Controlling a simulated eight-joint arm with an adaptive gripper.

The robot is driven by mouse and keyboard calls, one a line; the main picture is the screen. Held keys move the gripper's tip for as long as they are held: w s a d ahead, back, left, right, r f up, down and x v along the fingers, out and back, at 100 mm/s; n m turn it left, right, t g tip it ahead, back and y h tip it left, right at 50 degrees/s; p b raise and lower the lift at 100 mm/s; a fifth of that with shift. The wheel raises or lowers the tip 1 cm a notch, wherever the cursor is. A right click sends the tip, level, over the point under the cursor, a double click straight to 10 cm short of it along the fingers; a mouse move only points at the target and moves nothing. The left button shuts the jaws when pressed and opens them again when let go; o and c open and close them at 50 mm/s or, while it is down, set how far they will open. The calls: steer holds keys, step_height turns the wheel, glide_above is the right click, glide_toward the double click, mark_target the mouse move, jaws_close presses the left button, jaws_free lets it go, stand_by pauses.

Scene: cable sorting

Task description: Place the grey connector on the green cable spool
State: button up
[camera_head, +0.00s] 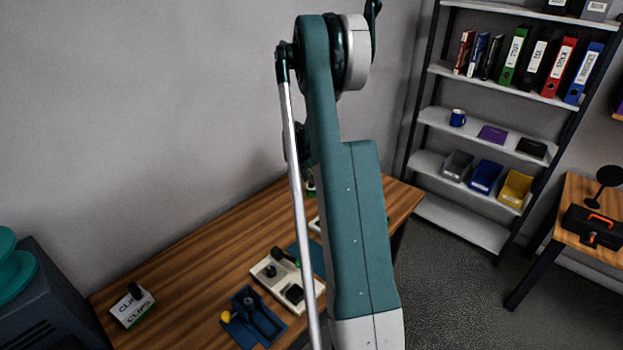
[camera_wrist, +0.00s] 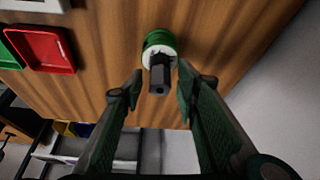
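In the wrist view the green cable spool (camera_wrist: 158,37) stands on the wooden table, with a white face towards me. The dark grey connector (camera_wrist: 160,75) shows end-on in front of that face and appears to rest on the spool; its exact contact is hard to tell. My gripper (camera_wrist: 161,80) is open, one finger on each side of the connector, with a visible gap on both sides. In the head view my arm hides the gripper and the connector, and only a small greenish bit shows behind the arm.
A red tray (camera_wrist: 40,70) lies left of the spool in the wrist view. In the head view, a beige tray (camera_head: 262,283) with dark parts, a blue holder (camera_head: 262,338) and a clips box (camera_head: 132,308) are on the table. Bare wood surrounds the spool. A shelf stands behind at right.

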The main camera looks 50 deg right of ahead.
steer(key=v, duration=1.2)
stand_by(0.7)
steer(key=shift+a+r, duration=0.1)
steer(key=s+a+r+n+t, duration=0.1)
steer(key=s+a+r+n, duration=0.1)
steer(key=a+r, duration=0.6)
steer(key=s+a+r+n+t+y, duration=0.1)
steer(key=s+a+r+n, duration=0.15)
steer(key=a, duration=1.05)
steer(key=s+a+r+n+t, duration=0.1)
steer(key=a+r+n, duration=0.2)
steer(key=a+r, duration=0.5)
steer(key=s+a+f+n+t+y, duration=0.1)
steer(key=s+a+n, duration=0.3)
steer(key=s+a, duration=0.7)
steer(key=s+a+f+n+t+y, duration=0.1)
steer(key=s+a+n, duration=0.4)
steer(key=s+a, duration=0.7)
steer(key=a+t+y, duration=0.1)
steer(key=a, duration=0.5)
steer(key=shift+a+f+t, duration=0.2)
steer(key=shift+f+t, duration=0.1)
steer(key=shift+f, duration=0.05)
